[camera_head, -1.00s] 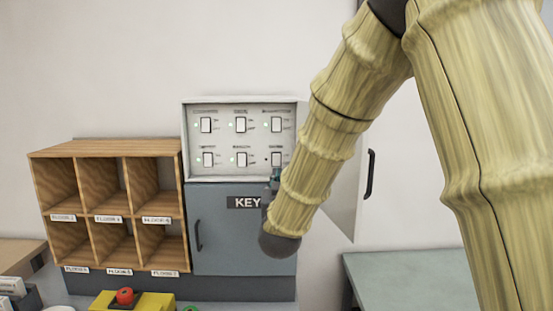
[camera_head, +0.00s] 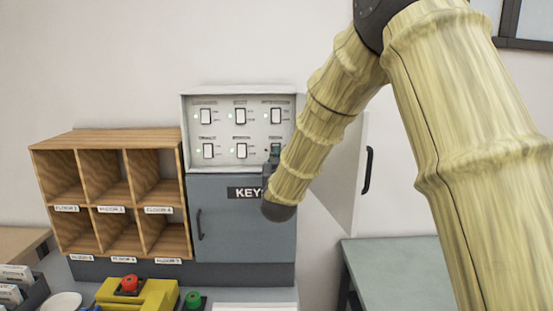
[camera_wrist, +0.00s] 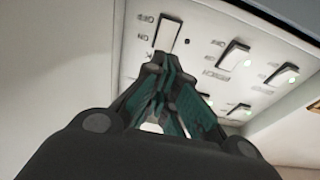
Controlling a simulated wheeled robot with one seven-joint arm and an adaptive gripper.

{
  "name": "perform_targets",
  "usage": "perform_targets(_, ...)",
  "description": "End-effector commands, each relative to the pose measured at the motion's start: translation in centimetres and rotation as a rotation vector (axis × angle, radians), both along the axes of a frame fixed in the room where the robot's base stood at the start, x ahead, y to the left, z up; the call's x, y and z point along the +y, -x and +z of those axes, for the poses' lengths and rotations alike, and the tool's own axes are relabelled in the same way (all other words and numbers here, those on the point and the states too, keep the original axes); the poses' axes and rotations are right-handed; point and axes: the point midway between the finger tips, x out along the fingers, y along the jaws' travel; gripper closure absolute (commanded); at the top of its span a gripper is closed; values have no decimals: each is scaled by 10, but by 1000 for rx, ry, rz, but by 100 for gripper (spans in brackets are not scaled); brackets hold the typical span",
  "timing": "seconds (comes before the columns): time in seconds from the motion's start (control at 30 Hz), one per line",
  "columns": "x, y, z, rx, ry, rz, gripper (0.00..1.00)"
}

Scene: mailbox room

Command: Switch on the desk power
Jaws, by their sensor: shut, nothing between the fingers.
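A white switch panel (camera_head: 224,130) with two rows of rocker switches is set in the open upper part of a grey cabinet. Its labels are too small to read surely. The lower right switch (camera_wrist: 167,32) has a dark indicator (camera_wrist: 187,41) in the wrist view; the other visible indicators are green. My gripper (camera_wrist: 157,64) is shut and empty, its tips close to the lower edge of that switch. I cannot tell whether they touch it. In the head view my gripper (camera_head: 272,158) partly covers this switch.
The panel's open door (camera_head: 338,180) with a black handle stands right of my forearm. A grey key cabinet door (camera_head: 235,232) is below the panel. Wooden pigeonholes (camera_head: 112,137) stand to the left. A yellow box with a red button (camera_head: 129,283) is in front.

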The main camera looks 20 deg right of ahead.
Motion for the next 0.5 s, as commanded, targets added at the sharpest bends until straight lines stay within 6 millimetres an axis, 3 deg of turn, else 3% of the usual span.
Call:
perform_targets(0.2, -9, -31, 10, 1, 0, -1, 100)
perform_targets(0.5, -15, -50, 12, 0, 1, 0, 100)
